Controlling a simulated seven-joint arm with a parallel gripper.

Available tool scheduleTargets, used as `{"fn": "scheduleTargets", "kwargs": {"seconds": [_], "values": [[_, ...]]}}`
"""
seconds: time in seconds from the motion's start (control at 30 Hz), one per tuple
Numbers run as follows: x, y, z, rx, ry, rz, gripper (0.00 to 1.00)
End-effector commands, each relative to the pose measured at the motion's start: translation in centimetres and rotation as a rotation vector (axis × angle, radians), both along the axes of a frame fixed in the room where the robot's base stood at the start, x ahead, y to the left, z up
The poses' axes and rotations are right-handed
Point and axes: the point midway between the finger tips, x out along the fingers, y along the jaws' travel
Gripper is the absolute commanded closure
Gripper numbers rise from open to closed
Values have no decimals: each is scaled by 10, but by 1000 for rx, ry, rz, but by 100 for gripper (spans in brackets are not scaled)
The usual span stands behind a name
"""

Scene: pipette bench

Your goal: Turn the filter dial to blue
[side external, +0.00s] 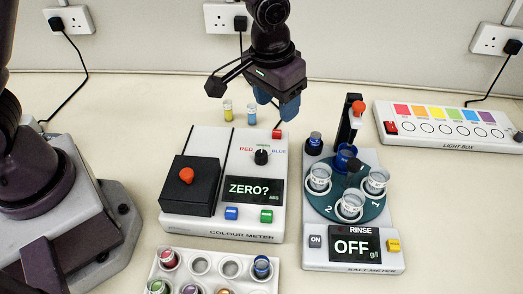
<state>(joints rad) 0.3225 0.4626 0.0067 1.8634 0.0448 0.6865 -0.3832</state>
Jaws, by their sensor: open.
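The filter dial (261,157) is a small black knob at the upper right of the white colour meter (180,228). RED is printed to its left, a green label above it and BLUE to its right. A small pale mark shows at the knob's top, seemingly towards the green label; it is too small to be sure. My gripper (276,101) has blue fingertips, spread apart with nothing between them. It hangs above and behind the dial, apart from it. The meter's display (252,191) reads "ZERO?".
A black block with an orange knob (187,176) sits on the meter's left. A red button (277,134) is behind the dial. Two small vials (228,110) stand behind the meter. The salt meter (318,256) with its cup carousel is close on the right. A vial rack (215,281) lies in front.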

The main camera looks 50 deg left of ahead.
Motion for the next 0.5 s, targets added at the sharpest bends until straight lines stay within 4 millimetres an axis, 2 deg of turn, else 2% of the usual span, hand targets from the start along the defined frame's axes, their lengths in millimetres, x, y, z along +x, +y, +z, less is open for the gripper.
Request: {"fn": "scheduleTargets", "kwargs": {"seconds": [0.1,0.27,0.37,0.5], "values": [[-16,5,2,23,106,165,46],[-23,8,-2,35,144,252,46],[-23,8,-12,36,145,256,46],[-24,9,-38,38,147,255,46]]}}
